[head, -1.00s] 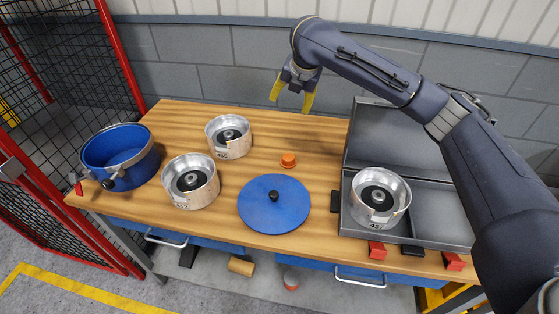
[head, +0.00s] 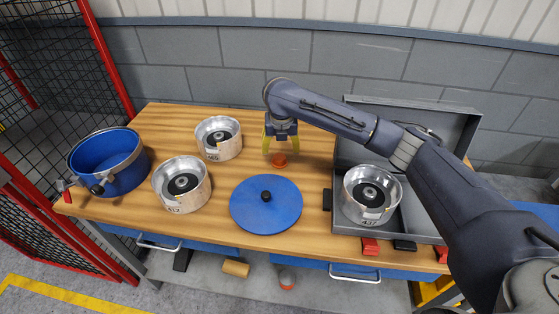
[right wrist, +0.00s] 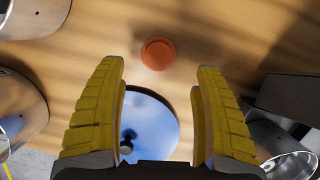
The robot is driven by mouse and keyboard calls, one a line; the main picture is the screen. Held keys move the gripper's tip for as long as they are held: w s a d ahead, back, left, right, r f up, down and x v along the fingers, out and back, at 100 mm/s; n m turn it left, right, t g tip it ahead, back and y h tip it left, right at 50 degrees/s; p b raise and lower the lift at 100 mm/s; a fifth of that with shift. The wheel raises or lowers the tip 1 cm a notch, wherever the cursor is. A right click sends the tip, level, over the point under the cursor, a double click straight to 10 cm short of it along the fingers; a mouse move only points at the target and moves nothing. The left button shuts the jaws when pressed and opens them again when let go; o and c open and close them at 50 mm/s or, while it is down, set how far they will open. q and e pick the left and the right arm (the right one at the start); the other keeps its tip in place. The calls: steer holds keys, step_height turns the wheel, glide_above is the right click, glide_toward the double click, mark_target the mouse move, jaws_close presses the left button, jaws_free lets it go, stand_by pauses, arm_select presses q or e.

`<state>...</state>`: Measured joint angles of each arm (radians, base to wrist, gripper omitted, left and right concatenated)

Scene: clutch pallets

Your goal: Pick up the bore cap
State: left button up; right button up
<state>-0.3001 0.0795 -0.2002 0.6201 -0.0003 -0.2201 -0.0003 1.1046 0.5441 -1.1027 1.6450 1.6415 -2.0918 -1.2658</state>
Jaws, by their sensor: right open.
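The bore cap is probably the small orange round piece (head: 279,160) on the wooden table, behind the blue disc. It also shows in the right wrist view (right wrist: 158,54), ahead of the fingertips and centred between them. My right gripper (head: 280,145) points down just above the orange piece in the head view. Its yellow fingers (right wrist: 160,75) are spread apart with nothing between them. I cannot tell whether a finger touches the piece. My left gripper is not in view.
A blue disc with a black knob (head: 266,205) lies in front. Metal drums stand at left (head: 182,186), behind it (head: 218,138), and in the open grey case (head: 408,226) at right (head: 371,196). A blue pot (head: 106,163) sits at the left edge.

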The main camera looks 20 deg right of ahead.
mark_target(280, 157)
steer(key=shift+x, duration=3.7)
steer(key=shift+a, duration=0.1)
steer(key=shift+s, duration=0.1)
steer(key=c, duration=1.1)
